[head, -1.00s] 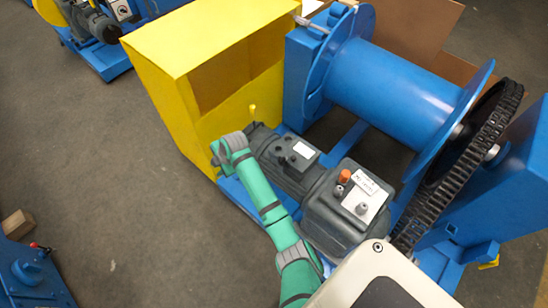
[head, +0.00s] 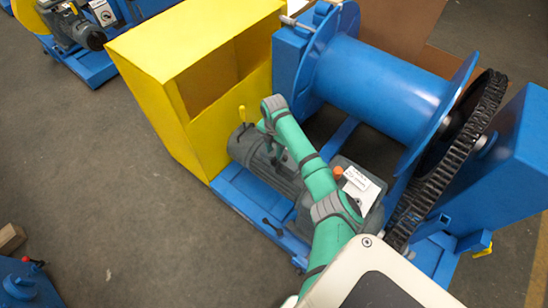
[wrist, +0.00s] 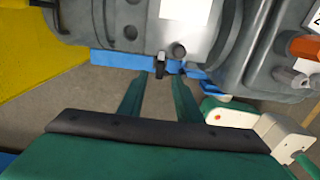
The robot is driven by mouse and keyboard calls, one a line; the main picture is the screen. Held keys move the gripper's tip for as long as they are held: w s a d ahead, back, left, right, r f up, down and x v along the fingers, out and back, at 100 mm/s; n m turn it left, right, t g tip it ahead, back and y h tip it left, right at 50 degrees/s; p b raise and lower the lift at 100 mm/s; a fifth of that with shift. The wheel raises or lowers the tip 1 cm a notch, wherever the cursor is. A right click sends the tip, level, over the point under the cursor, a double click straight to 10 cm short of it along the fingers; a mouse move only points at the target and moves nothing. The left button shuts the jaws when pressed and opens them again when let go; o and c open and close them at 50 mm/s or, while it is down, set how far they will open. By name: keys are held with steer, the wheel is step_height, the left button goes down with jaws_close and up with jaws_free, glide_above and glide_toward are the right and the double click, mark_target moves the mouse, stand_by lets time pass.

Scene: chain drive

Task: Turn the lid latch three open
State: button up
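My gripper (wrist: 158,82) shows in the wrist view with its two teal fingers apart and nothing held between them. A small dark latch-like piece (wrist: 160,66) stands just past and between the fingertips, at the blue frame edge under the grey motor (wrist: 100,22). I cannot tell whether the fingers touch it, or if it is lid latch three. In the head view, a small dark handle (head: 268,223) sits on the blue base beside the motor (head: 262,165). My arm bends over the motor there and hides my fingertips.
The gearbox (head: 345,180) with its orange cap (head: 338,172) stands right of the motor. The blue drum (head: 380,90) and chain (head: 455,150) are behind and right. Open floor (head: 110,190) lies left.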

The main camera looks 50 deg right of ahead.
mark_target(274, 159)
steer(key=shift+f, duration=2.65)
steer(key=shift+c, duration=0.7)
jaws_close()
